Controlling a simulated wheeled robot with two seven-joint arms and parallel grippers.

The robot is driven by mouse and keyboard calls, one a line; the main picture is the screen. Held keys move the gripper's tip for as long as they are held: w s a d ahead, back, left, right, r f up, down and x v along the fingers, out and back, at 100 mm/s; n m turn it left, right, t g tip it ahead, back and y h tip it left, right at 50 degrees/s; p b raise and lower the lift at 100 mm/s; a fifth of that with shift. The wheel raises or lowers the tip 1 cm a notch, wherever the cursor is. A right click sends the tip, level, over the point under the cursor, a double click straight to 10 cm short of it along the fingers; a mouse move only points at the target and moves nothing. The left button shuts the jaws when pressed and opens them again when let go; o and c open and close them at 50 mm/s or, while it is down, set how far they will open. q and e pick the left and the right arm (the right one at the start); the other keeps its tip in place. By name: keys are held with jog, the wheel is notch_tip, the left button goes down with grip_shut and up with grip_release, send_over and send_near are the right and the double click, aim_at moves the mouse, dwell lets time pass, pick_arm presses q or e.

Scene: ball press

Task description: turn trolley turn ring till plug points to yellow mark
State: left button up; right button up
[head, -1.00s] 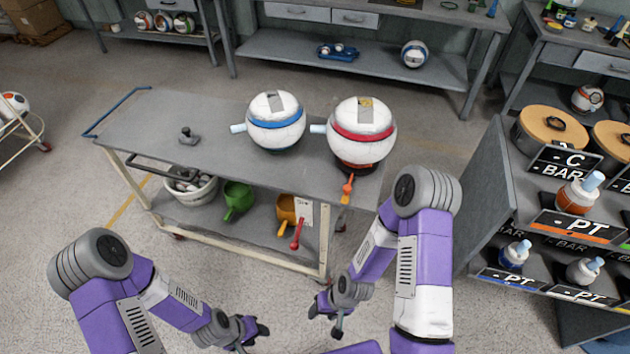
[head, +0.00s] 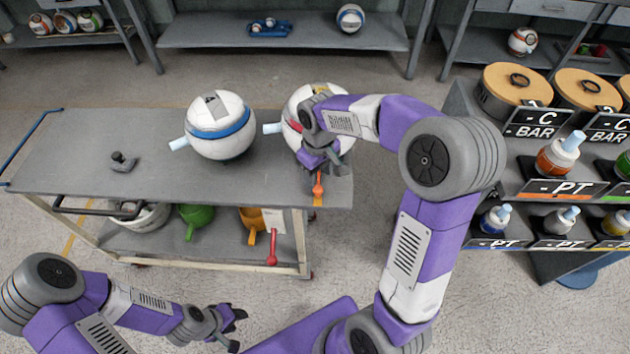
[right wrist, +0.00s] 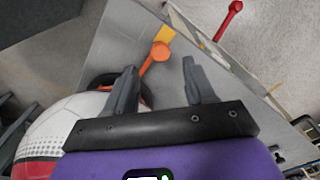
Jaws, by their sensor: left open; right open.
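The red-banded white ball (head: 293,108) stands at the right end of the trolley (head: 75,150), partly hidden by my right arm. Its pale blue plug (head: 272,128) points left. The dark turn ring (right wrist: 103,80) shows beneath the ball in the right wrist view, with an orange lever (right wrist: 158,52) sticking out. The lever knob (head: 318,188) lies beside the yellow mark (head: 318,201) at the trolley's front edge. My right gripper (head: 320,165) is open beside the ball; in the right wrist view its fingers (right wrist: 160,80) point toward the lever, apart from the knob. My left gripper (head: 236,327) is open and empty, in front of the trolley.
A blue-banded ball (head: 220,125) stands close left of the red-banded one. A small grey fitting (head: 123,162) lies further left. Green (head: 195,217) and orange containers and a red-handled item (head: 272,255) are on or by the lower shelf. A display rack (head: 470,150) stands at right.

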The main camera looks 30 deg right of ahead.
aim_at(318, 188)
notch_tip(318, 188, down, 6)
jog(key=shift+r+b, duration=0.25)
jog(key=shift+b, duration=0.55)
grip_shut()
